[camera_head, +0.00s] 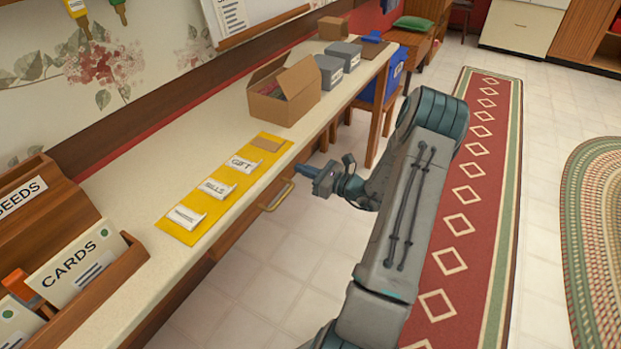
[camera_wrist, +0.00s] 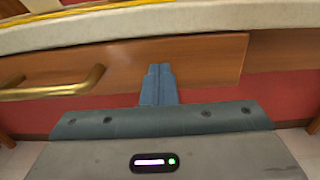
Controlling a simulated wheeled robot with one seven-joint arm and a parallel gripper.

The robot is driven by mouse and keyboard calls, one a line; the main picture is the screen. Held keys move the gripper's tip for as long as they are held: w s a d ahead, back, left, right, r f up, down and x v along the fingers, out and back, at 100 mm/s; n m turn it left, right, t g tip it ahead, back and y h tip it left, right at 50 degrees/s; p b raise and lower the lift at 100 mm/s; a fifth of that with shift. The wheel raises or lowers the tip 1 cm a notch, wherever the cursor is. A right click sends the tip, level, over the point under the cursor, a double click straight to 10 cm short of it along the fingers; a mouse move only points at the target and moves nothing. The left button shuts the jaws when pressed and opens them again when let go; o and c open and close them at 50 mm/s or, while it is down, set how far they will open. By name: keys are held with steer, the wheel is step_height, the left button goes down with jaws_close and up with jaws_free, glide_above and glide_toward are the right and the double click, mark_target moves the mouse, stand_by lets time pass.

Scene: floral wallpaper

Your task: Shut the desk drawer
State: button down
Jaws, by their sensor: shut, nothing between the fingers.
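The desk (camera_head: 150,215) runs along the wall with a pale top. Its drawer has a brown wooden front (camera_wrist: 210,58) under the top's edge, with a brass handle (camera_wrist: 60,86); the handle also shows in the head view (camera_head: 276,197). How far the drawer stands out is hard to tell. My gripper (camera_head: 303,170) is beside the desk's front edge, its blue fingers together and empty. In the wrist view the fingertips (camera_wrist: 160,70) are in front of the drawer front, right of the handle. I cannot tell whether they touch it.
On the desktop are a yellow mat (camera_head: 178,224) with paper cards, an open cardboard box (camera_head: 285,105), grey boxes (camera_head: 328,73) and a wooden card rack (camera_head: 120,265). The floor right of my arm, with a red runner (camera_head: 480,170), is clear.

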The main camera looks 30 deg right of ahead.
mark_target(294, 174)
steer(key=x, duration=0.3)
steer(key=shift+w+r, duration=0.1)
steer(key=shift+w, duration=0.05)
steer(key=shift+a, duration=0.1)
stand_by(0.4)
